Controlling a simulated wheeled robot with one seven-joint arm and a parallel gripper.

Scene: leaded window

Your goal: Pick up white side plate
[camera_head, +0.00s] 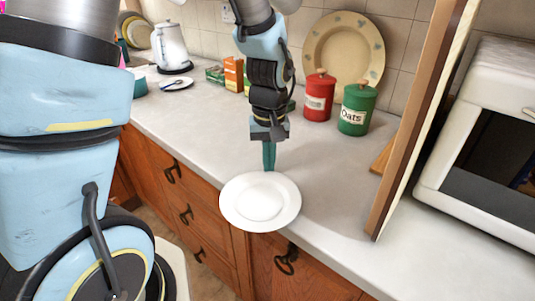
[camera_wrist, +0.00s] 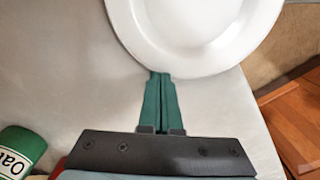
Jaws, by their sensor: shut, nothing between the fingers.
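The white side plate (camera_head: 260,203) lies on the counter at its front edge, partly overhanging the drawers. In the wrist view the plate (camera_wrist: 195,30) fills the top, cut off by the frame edge. My gripper (camera_head: 269,168) points down at the plate's back rim. In the wrist view my gripper's green fingers (camera_wrist: 161,78) are together with nothing between them. Their tips are at the near rim and appear to overlap or touch it; I cannot tell which.
The counter (camera_head: 190,120) is clear left of the plate. Red (camera_head: 318,97) and green (camera_head: 356,110) canisters, a decorated plate (camera_head: 343,50), small boxes (camera_head: 234,74) and a kettle (camera_head: 171,47) stand behind. An open cabinet door (camera_head: 417,115) and a microwave (camera_head: 485,150) are at right.

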